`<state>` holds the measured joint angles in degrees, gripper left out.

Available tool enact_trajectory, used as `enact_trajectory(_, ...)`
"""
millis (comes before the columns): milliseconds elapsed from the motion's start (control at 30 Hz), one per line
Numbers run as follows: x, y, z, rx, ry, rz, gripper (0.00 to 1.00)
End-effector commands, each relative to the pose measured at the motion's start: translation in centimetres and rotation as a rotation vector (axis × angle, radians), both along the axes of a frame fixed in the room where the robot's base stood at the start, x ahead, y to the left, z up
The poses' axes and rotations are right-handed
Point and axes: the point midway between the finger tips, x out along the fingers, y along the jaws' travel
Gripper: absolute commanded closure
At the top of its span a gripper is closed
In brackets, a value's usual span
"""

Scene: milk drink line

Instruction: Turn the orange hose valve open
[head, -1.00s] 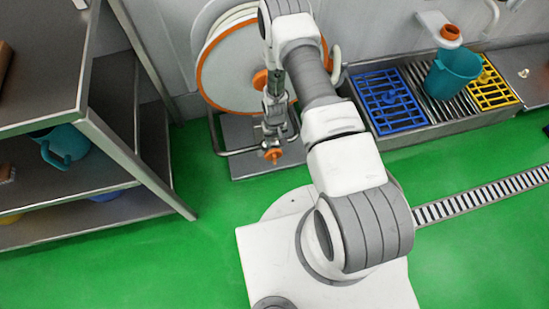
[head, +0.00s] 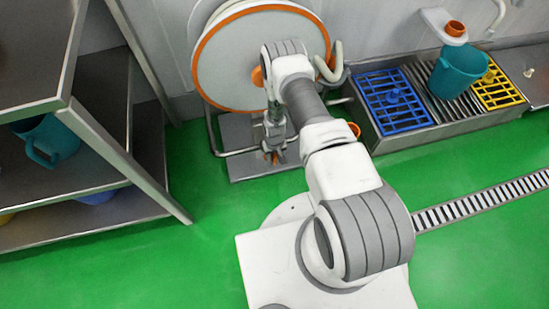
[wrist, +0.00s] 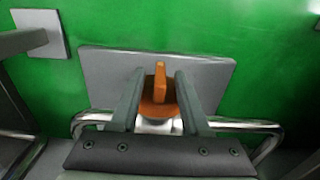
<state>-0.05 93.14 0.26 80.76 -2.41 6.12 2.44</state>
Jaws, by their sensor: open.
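The orange valve (wrist: 160,88) has an upright flat lever on a round orange base, above a pale metal fitting. It shows in the wrist view in front of a grey plate. My gripper (wrist: 159,73) is open, with one finger on each side of the lever. Small gaps seem to show beside the lever, so I cannot see contact. In the head view, my gripper (head: 274,143) is low in front of the hose reel, and only a little orange of the valve (head: 271,157) shows beside it.
The hose reel (head: 225,65) with an orange rim stands at the wall above a grey base plate (head: 240,172) and tubular frame. A steel shelf (head: 130,165) stands left. A sink with blue (head: 395,103) and yellow grates and a teal jug (head: 459,72) is right. Green floor is open in front.

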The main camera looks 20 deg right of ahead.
Motion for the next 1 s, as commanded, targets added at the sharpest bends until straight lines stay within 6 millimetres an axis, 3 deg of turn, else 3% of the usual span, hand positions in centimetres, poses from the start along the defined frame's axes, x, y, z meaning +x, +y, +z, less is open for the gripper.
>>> enact_trajectory(67, 0.01, 0.0, 0.03, 0.0, 0.0, 0.0, 0.54)
enact_trajectory(333, 0.01, 0.0, 0.04, 0.0, 0.0, 0.0, 1.0)
enact_trajectory(1000, -0.01, 0.32, 0.03, -0.077, 0.0, 0.008, 1.0)
